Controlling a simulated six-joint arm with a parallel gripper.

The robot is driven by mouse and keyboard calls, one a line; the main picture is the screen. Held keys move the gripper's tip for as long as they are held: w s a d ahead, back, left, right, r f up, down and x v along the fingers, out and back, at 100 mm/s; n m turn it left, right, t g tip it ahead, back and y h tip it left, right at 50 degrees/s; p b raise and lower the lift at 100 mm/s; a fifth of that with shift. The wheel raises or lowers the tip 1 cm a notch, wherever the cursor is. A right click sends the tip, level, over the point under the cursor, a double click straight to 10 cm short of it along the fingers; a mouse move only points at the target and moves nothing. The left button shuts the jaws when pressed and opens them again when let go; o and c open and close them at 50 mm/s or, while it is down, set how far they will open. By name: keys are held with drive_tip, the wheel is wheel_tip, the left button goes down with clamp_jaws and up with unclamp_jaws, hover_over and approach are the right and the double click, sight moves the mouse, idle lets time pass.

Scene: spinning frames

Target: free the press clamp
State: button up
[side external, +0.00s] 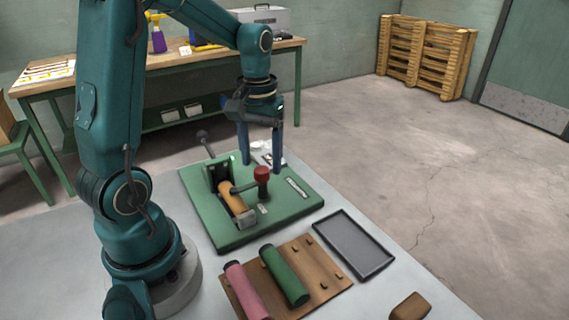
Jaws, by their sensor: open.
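The press clamp (219,175) stands on a green base plate (290,206) on the table. It has a green upright block, a thin lever with a dark ball knob (202,134) leaning up to the left, and a second arm ending in a red knob (262,174). An orange-brown cylinder (232,196) lies in the fixture beside the upright, against a grey metal block (246,218). My gripper (263,162) points down above the back of the plate, behind the red knob. Its two fingers are apart, with nothing seen between them.
A wooden rack (318,268) in front holds a pink cylinder (246,290) and a green cylinder (285,275). An empty dark tray (353,243) lies right of it. A brown block (410,307) sits near the front edge.

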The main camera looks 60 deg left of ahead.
drive_tip(key=shift+f, duration=0.65)
clamp_jaws()
idle(1.0)
